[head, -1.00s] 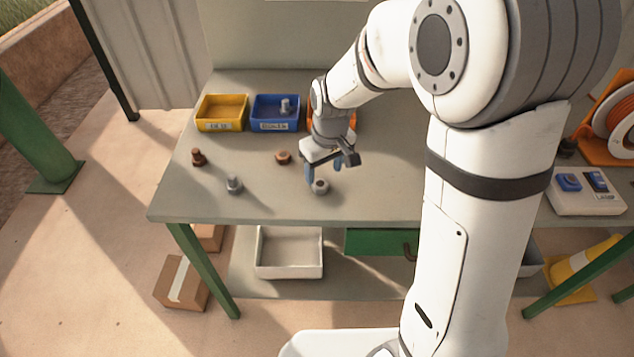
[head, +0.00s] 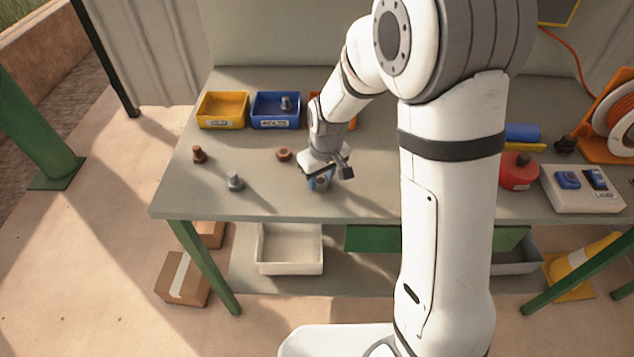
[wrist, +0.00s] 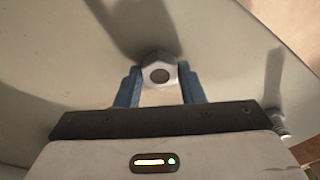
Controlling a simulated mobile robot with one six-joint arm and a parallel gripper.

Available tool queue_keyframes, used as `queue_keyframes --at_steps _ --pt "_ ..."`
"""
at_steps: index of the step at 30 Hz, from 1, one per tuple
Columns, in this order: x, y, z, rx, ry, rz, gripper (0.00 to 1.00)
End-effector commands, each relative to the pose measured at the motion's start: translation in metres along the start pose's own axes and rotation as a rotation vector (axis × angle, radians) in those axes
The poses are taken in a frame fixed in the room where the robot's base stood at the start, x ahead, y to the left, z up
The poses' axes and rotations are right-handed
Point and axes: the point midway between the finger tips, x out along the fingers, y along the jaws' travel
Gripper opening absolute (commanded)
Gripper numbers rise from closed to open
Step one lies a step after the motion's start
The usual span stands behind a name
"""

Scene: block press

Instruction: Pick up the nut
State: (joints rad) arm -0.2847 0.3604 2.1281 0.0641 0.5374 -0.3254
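A grey hex nut (wrist: 160,62) lies flat on the grey table (head: 260,205), its hole facing up in the wrist view. My gripper (wrist: 159,76) is down at the table, with one blue finger on each side of the nut. The fingers stand apart at about the nut's width; I cannot tell whether they touch it. In the head view, my gripper (head: 320,182) largely hides the nut. A second, rusty brown nut (head: 283,155) lies to the left and farther back.
A rusty bolt (head: 198,155) and a grey bolt (head: 235,183) stand on the left. A yellow bin (head: 222,124), a blue bin (head: 276,124) holding a grey bolt, and a partly hidden orange bin (head: 347,126) line the back. A red round object (head: 517,176) is at right.

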Motion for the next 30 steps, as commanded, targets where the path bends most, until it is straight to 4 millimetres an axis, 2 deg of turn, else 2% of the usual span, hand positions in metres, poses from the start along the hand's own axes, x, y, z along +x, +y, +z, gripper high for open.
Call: queue_keyframes --at_steps 2,9,17,20,30 --pt "0.0 0.0 0.0 0.0 0.0 0.0 0.28" --pt "0.0 0.0 0.0 0.001 0.0 0.0 0.09" --pt "-0.003 0.001 -0.001 0.001 0.001 0.0 0.08" --pt "-0.013 0.001 -0.002 0.001 0.004 0.001 0.08" --pt "-0.078 0.001 -0.01 0.003 0.004 0.002 0.08"
